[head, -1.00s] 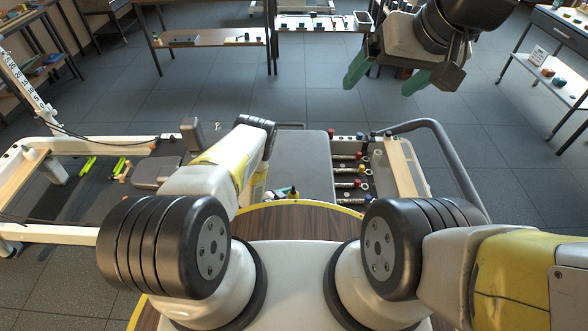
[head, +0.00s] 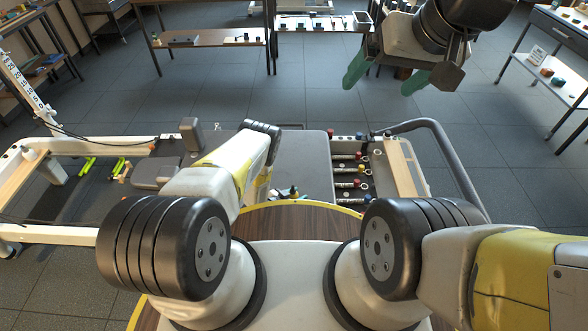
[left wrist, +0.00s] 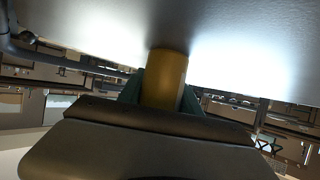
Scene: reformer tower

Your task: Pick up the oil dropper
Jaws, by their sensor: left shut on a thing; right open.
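In the left wrist view a dull yellow cylinder, which I take to be the oil dropper (left wrist: 163,80), stands between the green fingers of my left gripper (left wrist: 160,97). The fingers are shut on it. The cylinder's far end meets or overlaps a large pale surface, and I cannot tell whether they touch. In the head view my left gripper (head: 287,193) is small and partly hidden by my left arm, just beyond the round wooden top. My right gripper (head: 382,80) is open and empty, raised at the upper right with its green fingers apart.
A reformer with a grey padded carriage (head: 303,160) lies in front of me. Several coloured-ended springs (head: 348,170) and a curved grey bar (head: 452,160) are to its right. Tables (head: 205,42) stand at the back. Open tiled floor lies between.

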